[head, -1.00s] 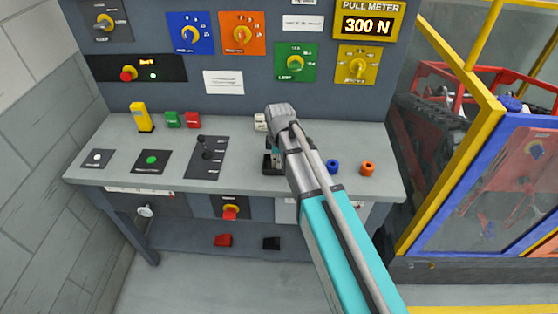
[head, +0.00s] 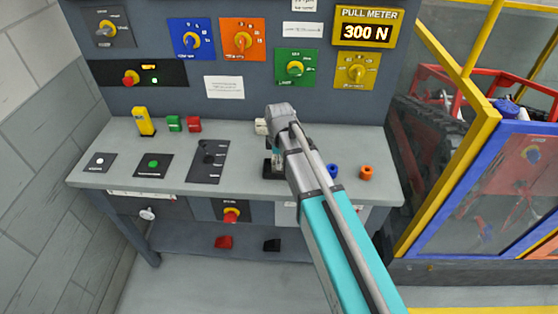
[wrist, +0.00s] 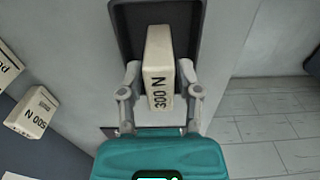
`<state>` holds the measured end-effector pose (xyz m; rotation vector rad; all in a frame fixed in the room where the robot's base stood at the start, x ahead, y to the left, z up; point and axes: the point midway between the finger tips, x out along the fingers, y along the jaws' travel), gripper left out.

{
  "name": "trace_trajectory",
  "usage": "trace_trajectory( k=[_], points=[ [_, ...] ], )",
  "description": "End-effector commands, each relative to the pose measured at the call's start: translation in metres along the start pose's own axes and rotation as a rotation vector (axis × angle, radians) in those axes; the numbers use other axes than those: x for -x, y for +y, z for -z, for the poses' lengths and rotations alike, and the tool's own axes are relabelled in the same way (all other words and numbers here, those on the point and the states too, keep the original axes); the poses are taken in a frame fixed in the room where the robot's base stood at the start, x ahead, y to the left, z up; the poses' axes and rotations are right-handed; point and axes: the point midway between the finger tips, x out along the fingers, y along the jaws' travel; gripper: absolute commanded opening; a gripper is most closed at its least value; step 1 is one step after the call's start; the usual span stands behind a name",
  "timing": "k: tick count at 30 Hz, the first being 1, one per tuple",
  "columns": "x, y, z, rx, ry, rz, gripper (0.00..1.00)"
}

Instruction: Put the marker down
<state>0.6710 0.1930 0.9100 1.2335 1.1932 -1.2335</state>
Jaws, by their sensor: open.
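A cream block marker labelled 300 N (wrist: 158,60) stands in or on a dark holder (wrist: 126,35) in the wrist view. My gripper (wrist: 162,78) is open, with one finger on each side of the marker's near end. Whether the fingers touch it is hard to tell. In the head view my gripper (head: 273,158) is low over the grey bench (head: 240,180), mostly hidden behind my wrist. The marker cannot be made out there. The pull meter (head: 366,31) on the wall panel reads 300 N.
A cream 500 N block (wrist: 34,112) and another cream block (wrist: 8,65) lie to the left. A lever panel (head: 209,161) is to the left. A yellow-framed enclosure (head: 480,190) stands right.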

Motion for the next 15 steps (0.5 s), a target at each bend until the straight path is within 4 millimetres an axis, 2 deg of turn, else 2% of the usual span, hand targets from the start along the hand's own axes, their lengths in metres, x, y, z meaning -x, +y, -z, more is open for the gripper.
trace_trajectory(
  k=[1,15],
  points=[
    [0.009,0.000,0.000,0.000,0.000,0.000,0.45],
    [0.049,0.000,0.000,0.000,0.000,0.000,0.45]
  ],
)
